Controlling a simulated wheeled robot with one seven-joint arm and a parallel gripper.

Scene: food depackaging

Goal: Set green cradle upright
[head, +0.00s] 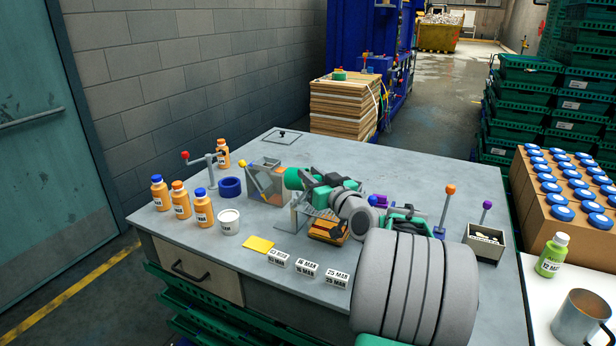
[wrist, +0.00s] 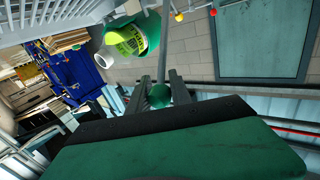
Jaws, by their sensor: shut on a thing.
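The green cradle (head: 293,178) is a rounded green cup on the far side of my gripper, above a grey metal stand. In the wrist view the cradle (wrist: 153,32) holds a lime-green labelled item and looks tilted in the picture; its true angle is hard to judge. A grey lever shaft with a green ball knob (wrist: 158,95) runs beside it. My gripper (wrist: 160,92) is shut on this knob, with a dark finger on each side. In the head view my gripper (head: 316,184) and arm hide much of the stand and the lever.
A clear-sided bin (head: 268,186) with a yellow-knobbed lever stands left of the cradle. Orange bottles (head: 203,208), a blue ring (head: 230,187) and a white tub (head: 229,222) are further left. Date blocks (head: 307,270) lie in front. An orange-knobbed lever (head: 445,208) stands at right.

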